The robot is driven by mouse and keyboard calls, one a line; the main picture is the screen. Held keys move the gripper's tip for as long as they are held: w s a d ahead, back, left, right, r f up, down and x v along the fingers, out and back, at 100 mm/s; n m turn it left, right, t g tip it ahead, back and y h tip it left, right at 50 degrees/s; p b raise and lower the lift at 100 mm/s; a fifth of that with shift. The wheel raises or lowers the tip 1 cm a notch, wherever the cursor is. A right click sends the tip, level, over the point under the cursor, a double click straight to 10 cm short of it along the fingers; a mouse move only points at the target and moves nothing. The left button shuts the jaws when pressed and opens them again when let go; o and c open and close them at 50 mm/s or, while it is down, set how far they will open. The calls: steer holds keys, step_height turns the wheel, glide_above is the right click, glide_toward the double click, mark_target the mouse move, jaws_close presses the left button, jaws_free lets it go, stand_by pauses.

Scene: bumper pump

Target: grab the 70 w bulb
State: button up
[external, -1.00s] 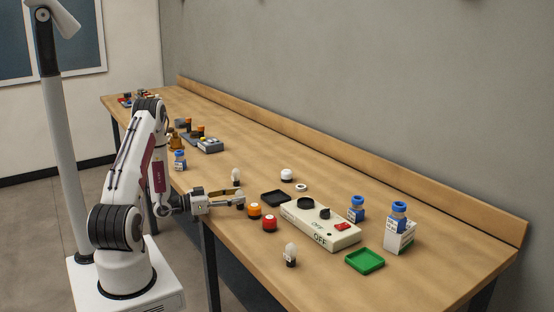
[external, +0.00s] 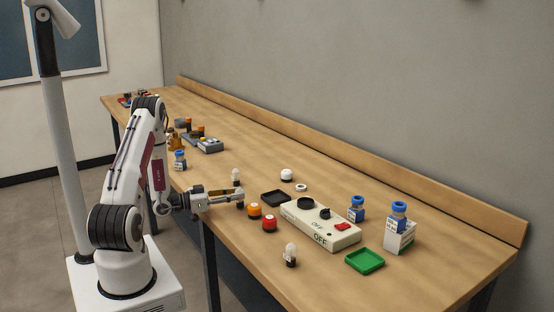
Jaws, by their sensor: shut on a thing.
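My gripper (external: 240,194) is at the near edge of the table, level and pointing right. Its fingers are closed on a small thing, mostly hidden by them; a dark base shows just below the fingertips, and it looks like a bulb. A clear bulb (external: 236,174) with a dark base stands upright just behind the fingers. Another clear bulb (external: 290,251) stands upright near the table's front edge, apart from the gripper. No wattage marking can be read on any bulb.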

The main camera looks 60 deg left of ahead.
steer(key=shift+r, duration=4.6)
